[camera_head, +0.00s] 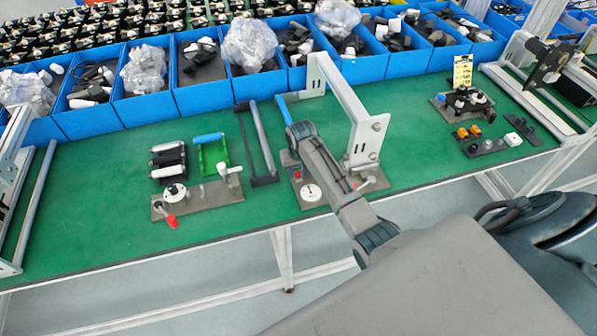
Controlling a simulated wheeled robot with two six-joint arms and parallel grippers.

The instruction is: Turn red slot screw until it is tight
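A small red part (297,176) shows on the grey fixture plate (318,201) with a white dial, at the middle of the green bench. It is too small to tell whether it is the slot screw or how deep it sits. A larger red knob (170,221) sticks out at the front of another fixture plate (204,202) to the left. My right arm reaches up from the lower right, and its end (301,134) hangs over the middle fixture, close to the small red part in the picture. The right fingers cannot be made out. My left gripper is out of view.
A grey metal bracket (362,130) stands close to the right of my arm. Blue bins (205,97) with dark parts and plastic bags line the back. More fixtures (468,101) stand at the right. The green bench top (85,215) is free at the front left.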

